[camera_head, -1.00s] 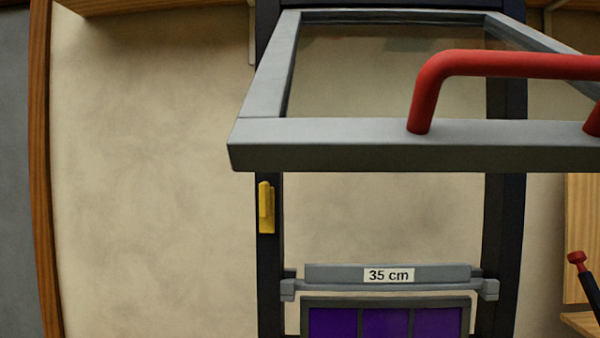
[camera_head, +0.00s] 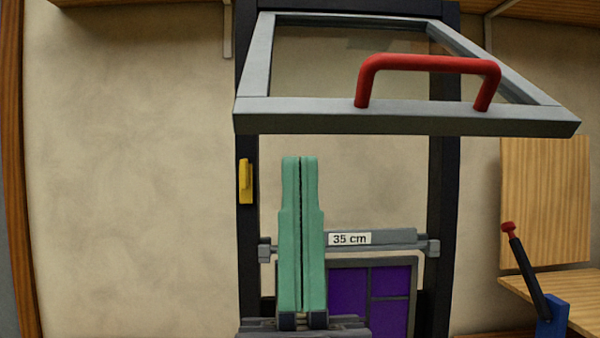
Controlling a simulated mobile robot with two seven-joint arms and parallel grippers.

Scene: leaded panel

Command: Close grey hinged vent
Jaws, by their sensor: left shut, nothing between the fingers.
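The grey hinged vent (camera_head: 400,121) is a grey frame with a clear pane, swung up and out from the top of a dark upright frame (camera_head: 439,190). A red handle (camera_head: 430,63) stands on its near bar. My left gripper (camera_head: 300,160) points upward below the vent, with its two green fingers together and nothing between them. Its tips appear below the vent's near bar in the picture, apart from it. The gripper hides part of the grey crossbar and purple panel behind it. My right gripper is not in view.
A yellow catch (camera_head: 245,181) sits on the left upright. A grey crossbar (camera_head: 400,237) labelled "35 cm" spans the frame above a purple panel (camera_head: 390,283). A black lever with a red knob (camera_head: 508,228) stands at the right by a wooden shelf (camera_head: 560,290).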

